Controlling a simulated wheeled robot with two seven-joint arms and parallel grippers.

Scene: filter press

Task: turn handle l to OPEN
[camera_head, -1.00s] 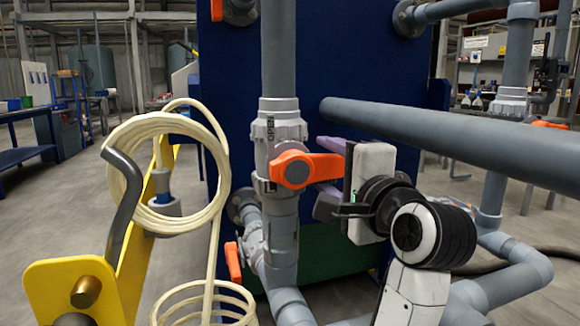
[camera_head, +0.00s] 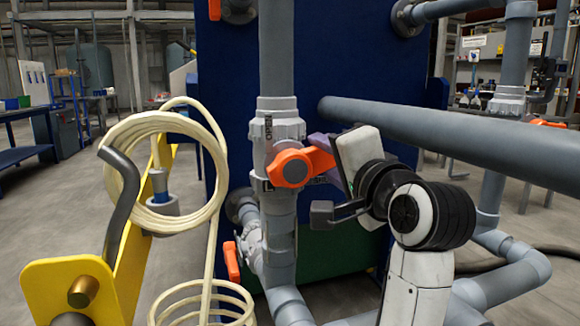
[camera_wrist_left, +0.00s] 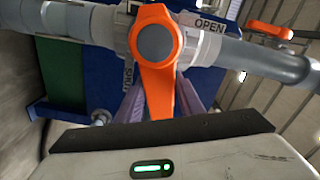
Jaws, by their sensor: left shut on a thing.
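The orange handle l (camera_head: 290,168) sits on a grey valve on the vertical pipe (camera_head: 278,60). Its lever points right and tilts slightly upward. An OPEN label (camera_head: 268,128) is on the valve body above the handle; it also shows in the left wrist view (camera_wrist_left: 210,24). My left gripper (camera_head: 325,160) is shut on the lever's outer end. In the left wrist view its purple fingers (camera_wrist_left: 161,100) lie on both sides of the orange lever (camera_wrist_left: 158,80). A second label (camera_wrist_left: 127,72) there is too small to read. My right gripper is not in view.
A thick grey horizontal pipe (camera_head: 450,135) runs just above my left wrist on the right. A coiled cream hose (camera_head: 150,215) hangs on a yellow frame (camera_head: 75,285) at the left. A smaller orange handle (camera_head: 232,261) sits lower left of the valve.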

